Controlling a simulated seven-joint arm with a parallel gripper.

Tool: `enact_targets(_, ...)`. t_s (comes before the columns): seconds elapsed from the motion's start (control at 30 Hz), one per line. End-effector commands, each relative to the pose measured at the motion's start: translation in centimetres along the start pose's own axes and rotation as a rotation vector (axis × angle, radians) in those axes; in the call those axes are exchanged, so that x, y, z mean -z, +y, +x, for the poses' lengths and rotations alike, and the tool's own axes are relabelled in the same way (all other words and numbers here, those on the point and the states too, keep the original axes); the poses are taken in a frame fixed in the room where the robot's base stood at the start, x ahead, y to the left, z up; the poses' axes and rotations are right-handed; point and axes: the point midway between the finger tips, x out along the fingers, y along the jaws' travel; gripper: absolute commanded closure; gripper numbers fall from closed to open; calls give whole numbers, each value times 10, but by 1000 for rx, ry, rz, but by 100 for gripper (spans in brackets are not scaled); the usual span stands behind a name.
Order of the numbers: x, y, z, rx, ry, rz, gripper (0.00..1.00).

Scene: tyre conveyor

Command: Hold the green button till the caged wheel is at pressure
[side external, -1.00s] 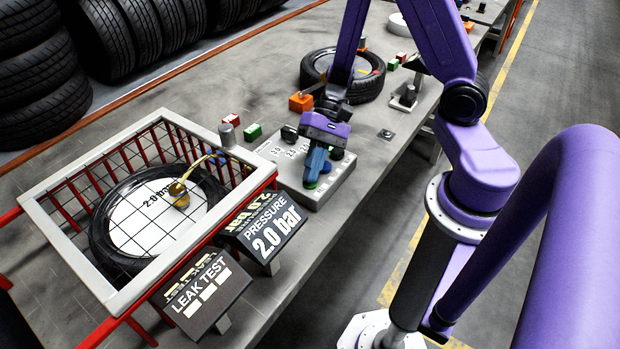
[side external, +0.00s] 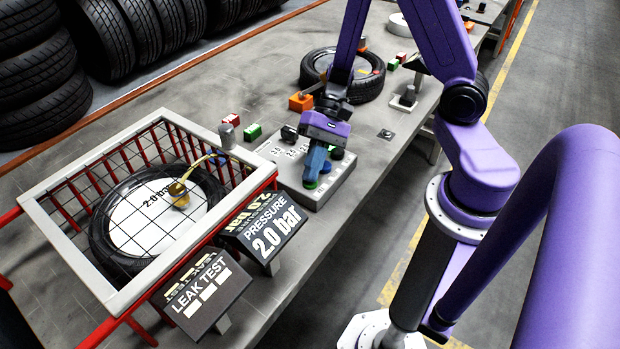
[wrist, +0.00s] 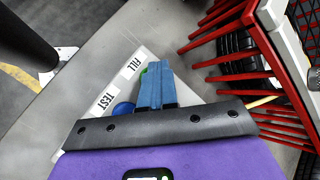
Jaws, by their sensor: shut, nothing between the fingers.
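The green button (side external: 311,185) is on the front corner of the grey control box (side external: 333,185). My gripper (side external: 314,179) is shut and empty, pointing down with its blue fingertips at the button and covering most of it. In the wrist view a green sliver of the button (wrist: 144,71) shows beside the fingers, near the FILL label (wrist: 130,68). Contact looks likely, but how far it is pressed cannot be seen. The caged wheel (side external: 103,240) lies flat under the mesh, its white disc marked 2.0 bar. The PRESSURE display (side external: 270,228) reads 2.0 bar.
The red-barred cage (side external: 60,210) stands left of the control box. A LEAK TEST sign (side external: 200,290) with three pale bars stands in front. A blue button (wrist: 122,109) sits near the TEST label. Another tyre (side external: 368,85) and small coloured blocks lie farther back.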

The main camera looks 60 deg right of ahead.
Motion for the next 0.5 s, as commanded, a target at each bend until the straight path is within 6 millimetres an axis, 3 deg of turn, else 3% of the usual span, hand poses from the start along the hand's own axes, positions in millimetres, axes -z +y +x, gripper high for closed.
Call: enact_targets(0.5, -9, -8, -12, -1, 0, 0, 100)
